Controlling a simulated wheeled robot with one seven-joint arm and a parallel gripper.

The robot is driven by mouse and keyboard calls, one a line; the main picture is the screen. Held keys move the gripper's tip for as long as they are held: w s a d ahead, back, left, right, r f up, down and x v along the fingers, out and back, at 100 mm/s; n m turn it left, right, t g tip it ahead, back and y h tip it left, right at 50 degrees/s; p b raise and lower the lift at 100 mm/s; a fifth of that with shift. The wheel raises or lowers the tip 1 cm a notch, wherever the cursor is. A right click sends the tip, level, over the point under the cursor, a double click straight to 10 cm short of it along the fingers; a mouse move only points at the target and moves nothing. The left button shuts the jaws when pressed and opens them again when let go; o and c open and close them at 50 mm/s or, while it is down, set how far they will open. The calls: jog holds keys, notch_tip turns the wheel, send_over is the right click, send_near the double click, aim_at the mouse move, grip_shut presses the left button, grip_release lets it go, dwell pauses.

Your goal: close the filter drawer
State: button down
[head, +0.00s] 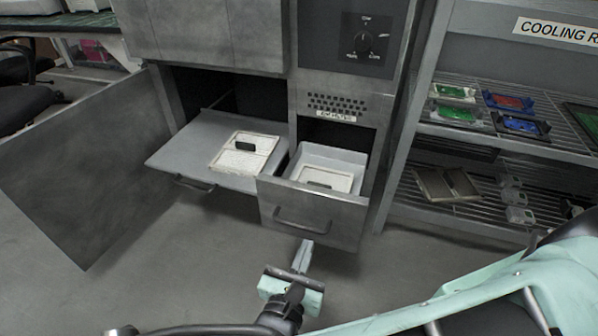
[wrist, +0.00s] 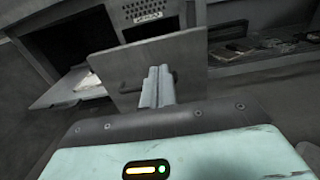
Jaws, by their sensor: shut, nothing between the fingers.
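The filter drawer (head: 314,206) is pulled out below the label on the grey cabinet, with a white filter (head: 325,180) lying inside. Its front panel and bar handle (head: 302,222) face me. My gripper (head: 304,250) is shut and empty, its fingertips just below and in front of the handle in the head view. In the wrist view the shut fingers (wrist: 158,80) point at the drawer front (wrist: 185,66) and overlap the handle (wrist: 128,86). I cannot tell whether they touch it.
Left of the drawer, a pulled-out tray (head: 200,160) carries another white filter (head: 244,152). A cabinet door (head: 85,165) hangs open at far left. A cooling rack (head: 490,150) with coloured parts stands right. The floor in front is clear.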

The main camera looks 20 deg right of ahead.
aim_at(326, 197)
jog(key=b+x, duration=0.3)
jog(key=x, duration=0.9)
jog(key=shift+w+d, duration=0.2)
jog(key=shift+w+d+r, duration=0.1)
jog(key=shift+w+d, duration=0.1)
jog(key=shift+w, duration=0.05)
jog(key=p+x, duration=1.1)
jog(key=x, duration=2)
jog(key=shift+w, duration=0.15)
